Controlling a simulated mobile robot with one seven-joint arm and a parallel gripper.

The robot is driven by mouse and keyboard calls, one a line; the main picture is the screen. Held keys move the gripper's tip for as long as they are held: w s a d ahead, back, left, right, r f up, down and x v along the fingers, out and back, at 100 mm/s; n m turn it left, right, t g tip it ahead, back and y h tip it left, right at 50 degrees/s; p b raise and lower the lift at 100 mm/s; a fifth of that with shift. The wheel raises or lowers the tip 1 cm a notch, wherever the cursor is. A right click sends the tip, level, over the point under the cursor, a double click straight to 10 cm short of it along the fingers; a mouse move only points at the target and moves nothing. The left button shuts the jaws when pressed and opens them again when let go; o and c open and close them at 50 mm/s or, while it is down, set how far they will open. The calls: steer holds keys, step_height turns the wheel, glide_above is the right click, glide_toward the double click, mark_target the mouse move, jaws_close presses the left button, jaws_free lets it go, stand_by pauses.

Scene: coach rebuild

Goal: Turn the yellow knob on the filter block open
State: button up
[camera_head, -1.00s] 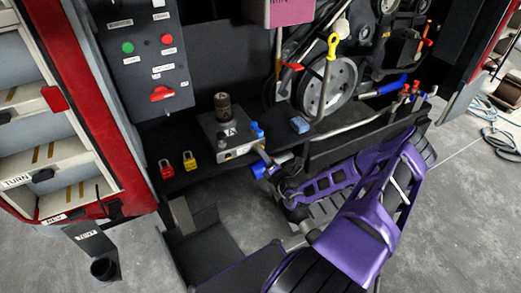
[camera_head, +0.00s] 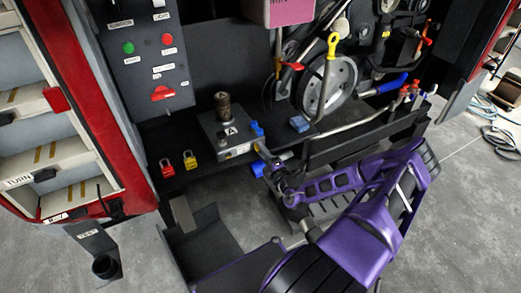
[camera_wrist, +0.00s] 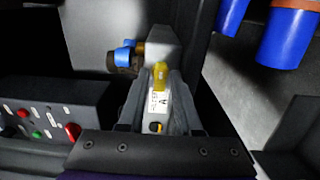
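The grey filter block (camera_head: 225,132) stands on the dark shelf, with a dark cylinder (camera_head: 222,104) on top and an "A" label. My gripper (camera_head: 262,150) is at its right front side. In the wrist view the yellow knob (camera_wrist: 160,75) shows between my gripper's two grey fingers (camera_wrist: 160,85), above a white "A" tag (camera_wrist: 157,104). The fingers stand apart on either side of the knob, very near it. I cannot tell whether they touch it. The knob is hidden or too small to make out in the head view.
A blue fitting (camera_head: 257,129) sits on the block's right side. A red padlock (camera_head: 166,168) and a yellow padlock (camera_head: 190,160) are left of the block. A switch panel (camera_head: 150,60) rises behind. A blue item (camera_head: 299,124) and a wheel (camera_head: 330,88) are to the right.

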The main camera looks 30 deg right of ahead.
steer(key=o, duration=0.4)
steer(key=shift+c, duration=0.2)
steer(key=shift+s, duration=0.1)
steer(key=s+p, duration=0.2)
steer(key=s, duration=0.6)
steer(key=shift+s+a+p, duration=0.3)
steer(key=shift+s+p, duration=0.05)
steer(key=shift+s, duration=0.05)
steer(key=shift+s, duration=0.1)
steer(key=s+a, duration=0.1)
steer(key=s, duration=1.6)
steer(key=shift+b, duration=0.3)
steer(key=shift+s+a, duration=0.1)
